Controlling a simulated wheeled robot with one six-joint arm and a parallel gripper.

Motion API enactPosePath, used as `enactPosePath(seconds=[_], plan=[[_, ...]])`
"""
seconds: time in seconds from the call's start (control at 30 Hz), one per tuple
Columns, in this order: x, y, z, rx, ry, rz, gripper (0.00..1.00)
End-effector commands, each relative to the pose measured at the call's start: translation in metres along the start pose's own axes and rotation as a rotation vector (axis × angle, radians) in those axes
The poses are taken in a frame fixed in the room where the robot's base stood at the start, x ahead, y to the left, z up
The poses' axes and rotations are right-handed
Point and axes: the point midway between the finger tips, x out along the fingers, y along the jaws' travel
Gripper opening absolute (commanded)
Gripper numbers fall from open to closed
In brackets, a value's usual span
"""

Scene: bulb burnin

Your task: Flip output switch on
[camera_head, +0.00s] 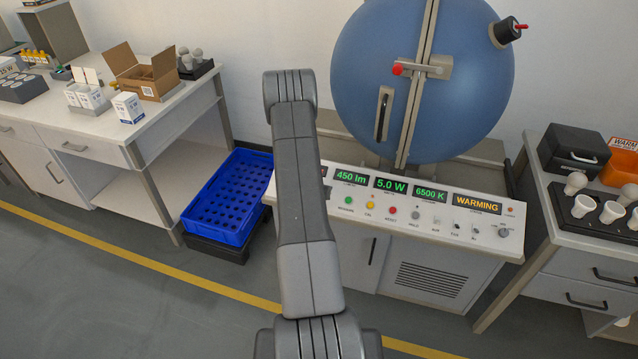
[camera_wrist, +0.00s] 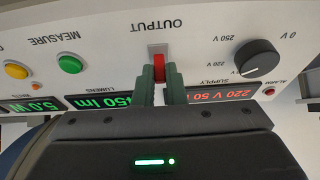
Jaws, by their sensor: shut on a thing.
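The output switch (camera_wrist: 159,66) is a small red rocker in a pale housing, beside the upside-down OUTPUT label in the wrist view. My gripper (camera_wrist: 160,90) is shut on it, with one green finger on each side of the red part. Whether the switch is on or off I cannot tell. In the head view my arm hides the switch and the gripper. The control panel (camera_head: 428,215) shows lit displays of 450 lm, 5.0 W, 6500 K and WARMING. In the wrist view the supply display (camera_wrist: 218,94) reads 220 V in red.
A black voltage knob (camera_wrist: 257,59) and a green MEASURE button (camera_wrist: 69,63) sit either side of the switch. A large blue sphere (camera_head: 370,60) stands behind the panel. A blue crate (camera_head: 228,196) is left of the console; side tables with bulbs flank it.

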Motion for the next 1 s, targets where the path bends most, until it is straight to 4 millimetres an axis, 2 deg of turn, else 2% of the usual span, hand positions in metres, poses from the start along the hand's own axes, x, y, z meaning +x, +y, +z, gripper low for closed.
enactPosePath(seconds=[0.73, 0.77, 0.87, 1.0], plan=[[0.0010, 0.0009, 0.0016, -0.001, -0.030, 0.001, 0.00], [0.0010, 0.0009, 0.0016, -0.001, -0.030, 0.001, 0.13], [0.0009, 0.0008, 0.0012, 0.000, -0.030, 0.001, 0.32], [0.0008, 0.0005, 0.0004, 0.000, -0.028, 0.000, 0.33]])
